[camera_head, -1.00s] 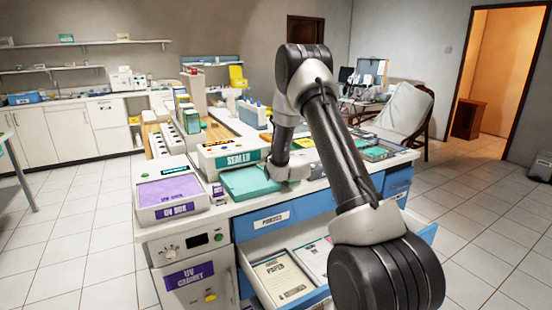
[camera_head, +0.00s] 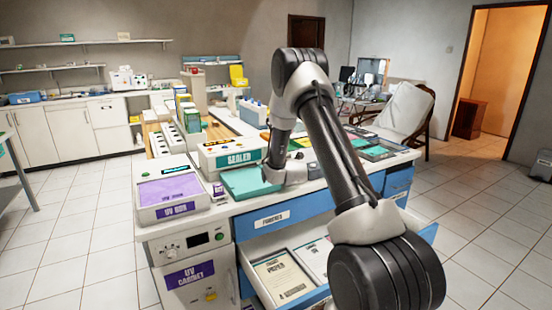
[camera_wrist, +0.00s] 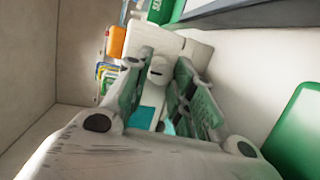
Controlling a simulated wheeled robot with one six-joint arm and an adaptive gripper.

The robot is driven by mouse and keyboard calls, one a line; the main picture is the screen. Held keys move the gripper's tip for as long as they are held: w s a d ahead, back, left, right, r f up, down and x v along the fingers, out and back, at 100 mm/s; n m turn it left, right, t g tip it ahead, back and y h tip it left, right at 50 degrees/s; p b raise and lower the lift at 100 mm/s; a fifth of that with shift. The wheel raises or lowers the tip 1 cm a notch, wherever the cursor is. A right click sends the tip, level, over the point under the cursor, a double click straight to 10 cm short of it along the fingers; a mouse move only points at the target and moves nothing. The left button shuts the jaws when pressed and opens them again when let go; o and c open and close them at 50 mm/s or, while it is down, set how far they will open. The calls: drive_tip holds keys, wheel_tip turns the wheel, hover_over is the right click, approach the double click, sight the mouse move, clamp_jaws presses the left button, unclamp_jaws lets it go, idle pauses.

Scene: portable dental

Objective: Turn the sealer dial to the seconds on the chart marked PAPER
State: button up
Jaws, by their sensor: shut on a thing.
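The sealer (camera_head: 228,147) is a white unit with a green label and a teal tray (camera_head: 250,182) in front, on the counter. My gripper is mostly hidden behind my arm at the sealer's right end in the head view. In the wrist view, my gripper's (camera_wrist: 165,95) green-padded fingers are closed around a small pale knob with a dark mark, which looks like the sealer dial (camera_wrist: 158,70). The dial's setting cannot be read. A chart sheet headed PAPER (camera_head: 283,278) lies in the open drawer, its small print too small to read.
A second sheet (camera_head: 318,258) lies beside it in the open drawer (camera_head: 262,242). The UV box (camera_head: 170,192) stands left of the sealer, above the UV cabinet (camera_head: 190,275). Boxes stand behind the sealer, and flat trays (camera_head: 372,150) lie to the right.

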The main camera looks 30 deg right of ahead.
drive_tip(key=o, duration=1)
drive_tip(key=shift+o, duration=0.2)
drive_tip(key=v, duration=1.2)
